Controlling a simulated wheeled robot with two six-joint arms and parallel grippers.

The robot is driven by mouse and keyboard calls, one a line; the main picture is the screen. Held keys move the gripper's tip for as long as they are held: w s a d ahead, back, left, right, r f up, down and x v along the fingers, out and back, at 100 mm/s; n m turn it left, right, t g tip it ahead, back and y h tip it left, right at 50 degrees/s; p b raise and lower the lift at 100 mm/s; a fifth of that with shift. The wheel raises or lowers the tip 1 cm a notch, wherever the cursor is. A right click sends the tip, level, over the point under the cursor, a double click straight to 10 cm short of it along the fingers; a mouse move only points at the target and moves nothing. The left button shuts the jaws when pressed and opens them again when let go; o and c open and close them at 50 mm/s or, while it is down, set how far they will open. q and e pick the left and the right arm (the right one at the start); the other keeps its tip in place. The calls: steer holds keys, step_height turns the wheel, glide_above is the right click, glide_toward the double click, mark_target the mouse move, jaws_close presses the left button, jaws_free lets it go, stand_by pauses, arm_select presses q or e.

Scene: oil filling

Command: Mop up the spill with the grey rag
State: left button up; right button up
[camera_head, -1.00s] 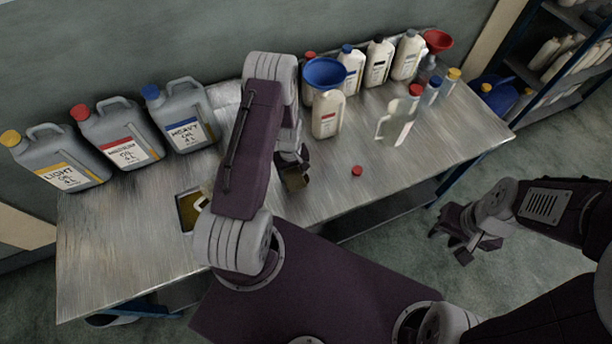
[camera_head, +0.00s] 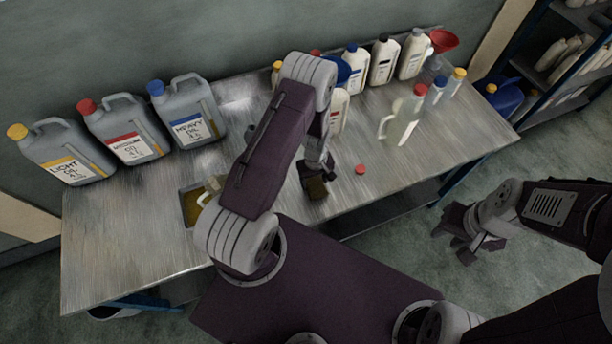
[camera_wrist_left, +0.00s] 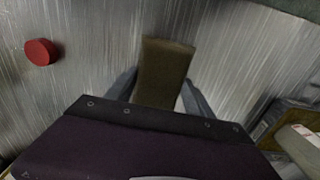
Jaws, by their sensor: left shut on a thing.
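My left gripper (camera_head: 316,184) is shut on a flat olive-brown cloth, the rag (camera_wrist_left: 165,72), over the middle of the metal table. The rag looks brownish rather than grey, and it stands out between the fingers in the left wrist view. I cannot tell whether it touches the table. No clear wet patch shows on the metal around it; my left arm hides part of the table. My right gripper (camera_head: 467,237) is open and empty, off the table's front right side.
A red cap (camera_head: 360,169) lies just right of the rag. A tray with amber liquid (camera_head: 192,205) sits to the left, partly behind my arm. Grey oil cans (camera_head: 187,115) stand at the back left.

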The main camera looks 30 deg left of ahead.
arm_select(q)
steer(key=w+a+b, duration=0.1)
steer(key=a, duration=0.2)
steer(key=w+a+b, duration=0.1)
steer(key=a, duration=0.2)
steer(key=w+a+b, duration=0.1)
steer(key=w+a, duration=0.1)
steer(key=a, duration=0.2)
steer(key=shift+a, duration=0.1)
steer(key=shift+d, duration=0.3)
steer(key=d, duration=0.9)
steer(key=shift+d+p, duration=0.25)
steer(key=shift+p, duration=0.05)
steer(key=shift+s+a, duration=0.35)
steer(key=shift+a, duration=0.5)
steer(key=shift+s+a, duration=0.3)
steer(key=shift+a, duration=0.6)
steer(key=shift+s+a, duration=0.35)
steer(key=shift+a, duration=0.5)
steer(key=shift+d+p, duration=0.1)
steer(key=shift+p, duration=0.2)
steer(key=shift+r, duration=0.25)
step_height(320, 180, up, 7)
steer(key=p, duration=0.5)
steer(key=shift+f+p, duration=0.1)
steer(key=shift+p, duration=0.25)
steer(key=shift+f, duration=0.15)
